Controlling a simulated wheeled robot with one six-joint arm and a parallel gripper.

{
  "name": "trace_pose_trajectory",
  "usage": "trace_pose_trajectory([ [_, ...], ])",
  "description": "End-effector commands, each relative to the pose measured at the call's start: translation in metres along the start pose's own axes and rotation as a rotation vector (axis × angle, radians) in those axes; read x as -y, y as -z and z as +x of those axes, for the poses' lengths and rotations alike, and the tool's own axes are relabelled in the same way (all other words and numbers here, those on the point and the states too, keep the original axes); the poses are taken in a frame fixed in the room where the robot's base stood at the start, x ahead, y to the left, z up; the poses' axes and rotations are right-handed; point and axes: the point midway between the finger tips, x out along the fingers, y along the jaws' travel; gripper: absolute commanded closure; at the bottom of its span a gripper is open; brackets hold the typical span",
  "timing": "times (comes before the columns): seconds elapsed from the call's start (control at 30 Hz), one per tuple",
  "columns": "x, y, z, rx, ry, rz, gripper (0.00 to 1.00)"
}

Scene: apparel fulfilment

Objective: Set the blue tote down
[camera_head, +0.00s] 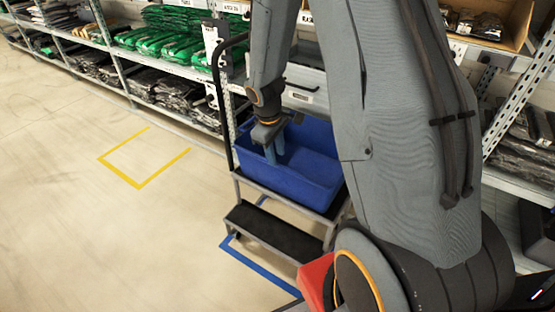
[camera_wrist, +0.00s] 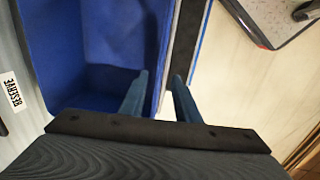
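The blue tote (camera_head: 305,180) stands upright on the top platform of a step stand (camera_head: 270,233). Its open top and inside show in the wrist view (camera_wrist: 60,55). A gap shows between the fingers, and I see no firm squeeze on the rim.
Shelves with green bagged garments (camera_head: 160,42) and dark bagged garments (camera_head: 160,80) line the back. A handrail (camera_head: 222,100) rises at the stand's left. Blue floor tape (camera_head: 260,268) lies by the stand. The floor inside the yellow marking (camera_head: 145,158) is clear.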

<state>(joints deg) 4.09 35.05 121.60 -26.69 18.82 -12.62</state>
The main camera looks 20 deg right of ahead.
Motion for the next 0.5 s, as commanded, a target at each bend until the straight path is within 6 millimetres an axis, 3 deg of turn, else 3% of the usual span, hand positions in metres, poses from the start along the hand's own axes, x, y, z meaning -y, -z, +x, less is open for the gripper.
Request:
trace_pose_trajectory([
  [0.13, -0.001, -0.007, -0.017, 0.002, 0.001, 0.034, 0.71],
  [0.23, -0.001, -0.025, -0.040, 0.011, 0.007, 0.114, 0.71],
  [0.5, 0.026, -0.104, -0.125, 0.048, 0.063, 0.458, 0.71],
])
